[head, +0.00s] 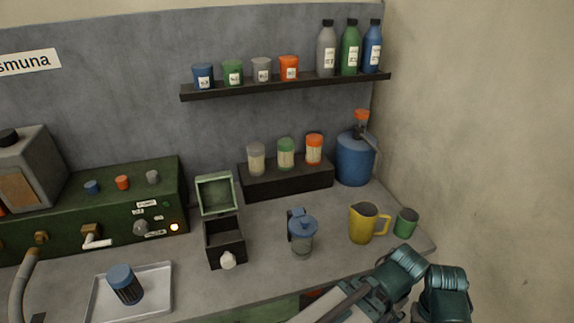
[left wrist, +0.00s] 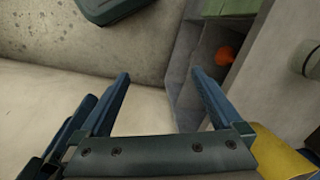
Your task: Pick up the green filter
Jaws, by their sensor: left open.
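No thing in view is clearly the green filter. A dark ribbed cylinder with a blue cap (head: 125,284), which looks like a filter, stands on a metal tray (head: 160,303). A dark green object (left wrist: 112,8) is cut off by the top edge of the left wrist view; I cannot tell what it is. My left gripper (left wrist: 160,74) is open, with nothing between its fingers. In the left wrist view an orange object (left wrist: 225,56) lies in a grey compartment to the right of the fingers. My right gripper is not in view.
A yellow pitcher (head: 362,224), a green cup (head: 405,223) and a blue-lidded jug (head: 302,232) stand on the counter. A green-lidded jar (head: 286,154) stands between two others on a black riser (head: 285,182). An open black box (head: 225,240) is left of the jug.

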